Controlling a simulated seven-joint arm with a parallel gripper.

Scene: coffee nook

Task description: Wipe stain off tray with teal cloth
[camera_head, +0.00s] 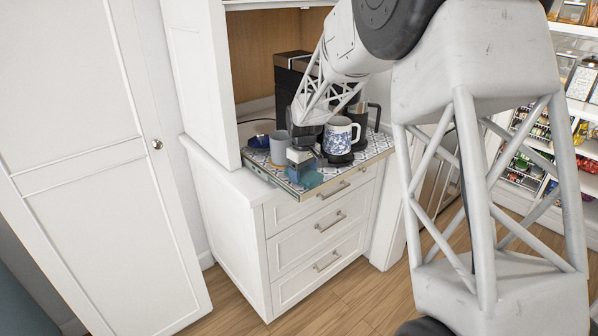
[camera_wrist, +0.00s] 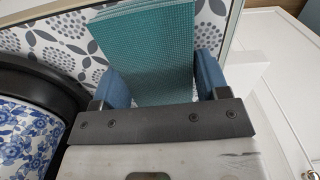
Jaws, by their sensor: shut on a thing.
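The teal cloth (camera_wrist: 152,45) is a textured, folded piece held between the two blue fingers of my gripper (camera_wrist: 160,80) in the wrist view. In the head view the cloth (camera_head: 313,180) shows as a small teal patch at the tray's front edge, beside my gripper (camera_head: 302,170). The tray (camera_head: 376,155) has a grey-blue flower pattern and a thin metal rim; its pattern (camera_wrist: 70,40) also shows in the wrist view. My gripper points down, low over the tray's front part. I see no stain; the surface under the cloth and gripper is hidden.
A dark pot (camera_head: 360,120) and a black coffee machine (camera_head: 290,82) are behind. White drawers (camera_head: 318,230) are below.

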